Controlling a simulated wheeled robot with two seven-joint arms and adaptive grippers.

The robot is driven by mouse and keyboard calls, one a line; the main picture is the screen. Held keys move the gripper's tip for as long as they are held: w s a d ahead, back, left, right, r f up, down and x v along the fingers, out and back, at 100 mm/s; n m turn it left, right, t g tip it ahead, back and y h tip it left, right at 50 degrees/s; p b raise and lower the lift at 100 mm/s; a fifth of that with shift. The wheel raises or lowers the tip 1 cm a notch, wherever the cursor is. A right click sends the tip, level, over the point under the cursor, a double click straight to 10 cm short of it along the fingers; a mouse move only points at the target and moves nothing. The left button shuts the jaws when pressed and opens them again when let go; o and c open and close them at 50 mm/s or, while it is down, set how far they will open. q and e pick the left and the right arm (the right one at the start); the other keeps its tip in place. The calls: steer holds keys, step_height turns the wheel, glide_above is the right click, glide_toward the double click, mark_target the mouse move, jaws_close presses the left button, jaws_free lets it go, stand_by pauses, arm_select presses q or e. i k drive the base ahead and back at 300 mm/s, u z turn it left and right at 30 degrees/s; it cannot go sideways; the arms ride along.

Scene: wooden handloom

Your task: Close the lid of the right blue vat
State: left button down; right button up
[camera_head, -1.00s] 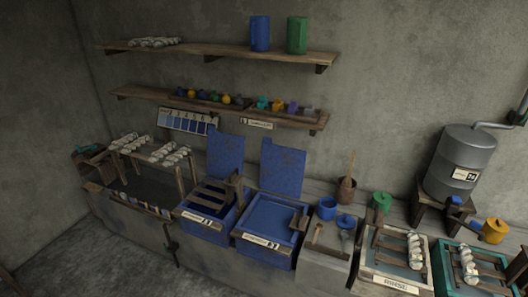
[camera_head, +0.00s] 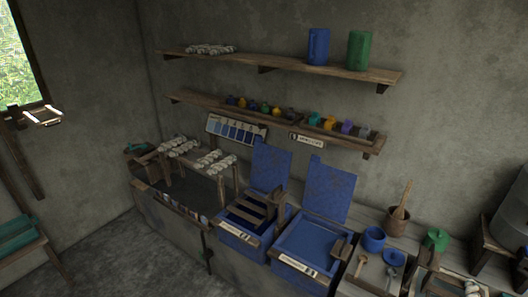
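The right blue vat (camera_head: 306,246) stands right of the centre in the head view, with a label on its front and flat blue inside its rim. Its blue lid (camera_head: 328,190) stands upright at the back, leaning against the wall side, so the vat is open. A small wooden piece (camera_head: 341,248) sits at its right rim. The left blue vat (camera_head: 240,233) is beside it, with wooden slats across its top and its own blue lid (camera_head: 271,166) raised. Neither of my grippers shows in this view.
A dark stone basin (camera_head: 170,221) with white skeins stands to the left. Blue (camera_head: 374,239) and green (camera_head: 436,240) pots and a mortar (camera_head: 396,222) stand to the right. Two wall shelves (camera_head: 281,68) hang above. Floor shows at the lower left.

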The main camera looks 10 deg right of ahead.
mark_target(329, 190)
steer(key=u, duration=0.3)
steer(key=i, duration=1.25)
steer(key=z, duration=0.55)
